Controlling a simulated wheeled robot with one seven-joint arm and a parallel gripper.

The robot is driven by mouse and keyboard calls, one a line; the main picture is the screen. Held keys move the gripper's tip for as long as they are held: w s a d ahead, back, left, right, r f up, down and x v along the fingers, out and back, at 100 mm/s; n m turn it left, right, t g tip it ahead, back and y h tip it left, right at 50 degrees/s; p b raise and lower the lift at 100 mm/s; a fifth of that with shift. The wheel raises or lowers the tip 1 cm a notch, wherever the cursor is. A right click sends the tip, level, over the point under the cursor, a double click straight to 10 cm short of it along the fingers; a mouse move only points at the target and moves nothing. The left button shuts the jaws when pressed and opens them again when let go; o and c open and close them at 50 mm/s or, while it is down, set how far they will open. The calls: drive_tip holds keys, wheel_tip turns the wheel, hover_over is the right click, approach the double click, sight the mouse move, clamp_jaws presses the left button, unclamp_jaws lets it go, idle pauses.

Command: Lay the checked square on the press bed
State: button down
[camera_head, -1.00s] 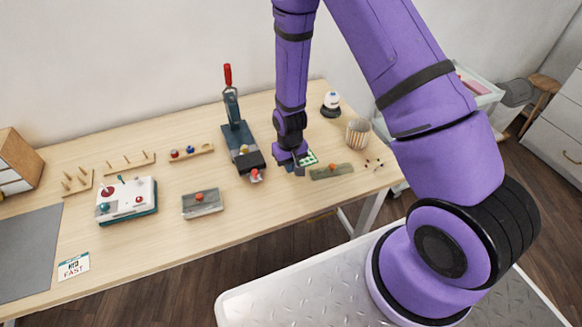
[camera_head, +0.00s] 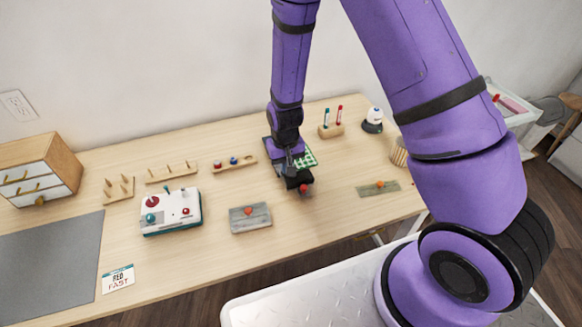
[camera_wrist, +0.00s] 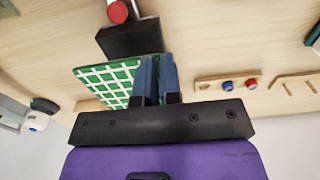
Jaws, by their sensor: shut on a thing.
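The checked square (camera_head: 304,159) is green with white lines. My gripper (camera_head: 290,167) is shut on it, and the square sticks out to the right of the fingers. In the wrist view the square (camera_wrist: 106,84) lies left of the blue fingers (camera_wrist: 157,65), gripped at its edge. The dark press (camera_head: 298,181) is under and in front of my gripper. Its black front block (camera_wrist: 130,40) and red knob (camera_wrist: 118,11) show in the wrist view. My arm hides the upright press lever and most of the bed. I cannot tell if the square touches the bed.
A wooden rest with red and blue knobs (camera_head: 234,163) and a grey block (camera_head: 250,217) stand left of the press.

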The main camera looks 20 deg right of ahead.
drive_tip(key=shift+a+f, duration=0.15)
drive_tip(key=shift+f, duration=1.95)
drive_tip(key=shift+f, duration=0.45)
idle(0.7)
drive_tip(key=c, duration=1.2)
unclamp_jaws()
wheel_tip(320, 180, up, 11)
drive_tip(key=shift+f, duration=0.1)
